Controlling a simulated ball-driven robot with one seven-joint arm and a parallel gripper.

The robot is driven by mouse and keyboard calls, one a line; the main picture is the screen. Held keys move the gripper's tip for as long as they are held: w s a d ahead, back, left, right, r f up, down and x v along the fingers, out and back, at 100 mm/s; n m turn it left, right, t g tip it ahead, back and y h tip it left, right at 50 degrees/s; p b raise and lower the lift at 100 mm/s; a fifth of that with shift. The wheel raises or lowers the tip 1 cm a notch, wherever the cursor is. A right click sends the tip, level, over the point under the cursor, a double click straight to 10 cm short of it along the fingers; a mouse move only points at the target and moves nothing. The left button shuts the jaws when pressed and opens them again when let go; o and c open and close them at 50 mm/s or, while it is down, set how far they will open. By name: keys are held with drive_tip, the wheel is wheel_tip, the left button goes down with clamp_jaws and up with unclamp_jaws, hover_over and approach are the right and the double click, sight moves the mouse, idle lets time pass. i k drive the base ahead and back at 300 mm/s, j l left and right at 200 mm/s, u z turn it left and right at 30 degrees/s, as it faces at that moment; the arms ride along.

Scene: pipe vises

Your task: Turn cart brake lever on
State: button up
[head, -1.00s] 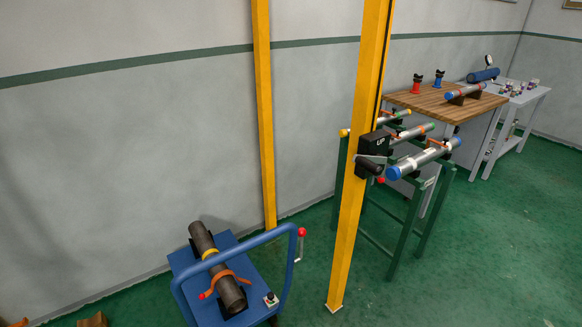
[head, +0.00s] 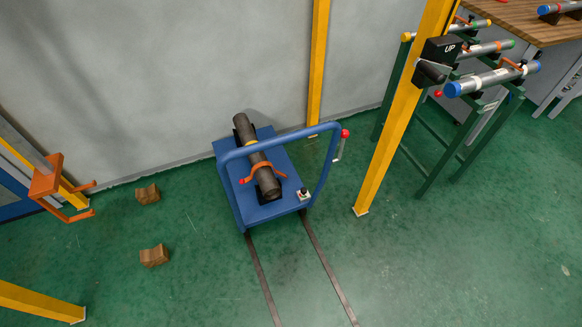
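A blue cart (head: 290,163) stands on the green floor near the wall, in the middle of the head view. It carries a dark pipe (head: 254,150) held by an orange strap or clamp (head: 262,171). A lever with a red knob (head: 345,134) and a pale shaft sits at the right side of the cart's blue handle frame (head: 328,165). I take it to be the brake lever, but no label on it can be read. My gripper is not in view.
Two rails (head: 262,277) run along the floor in front of the cart. Wooden blocks (head: 152,256) lie to its left. A yellow post (head: 385,160) with a black "UP" box (head: 437,56) stands right, before a green pipe rack (head: 437,150). The front floor is mostly clear.

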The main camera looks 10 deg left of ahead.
sight(344, 133)
drive_tip(key=i+l, duration=0.15)
drive_tip(key=i, duration=0.25)
drive_tip(key=i+l, duration=0.1)
drive_tip(key=i, duration=0.3)
drive_tip(key=i+l, duration=0.15)
drive_tip(key=i, duration=0.25)
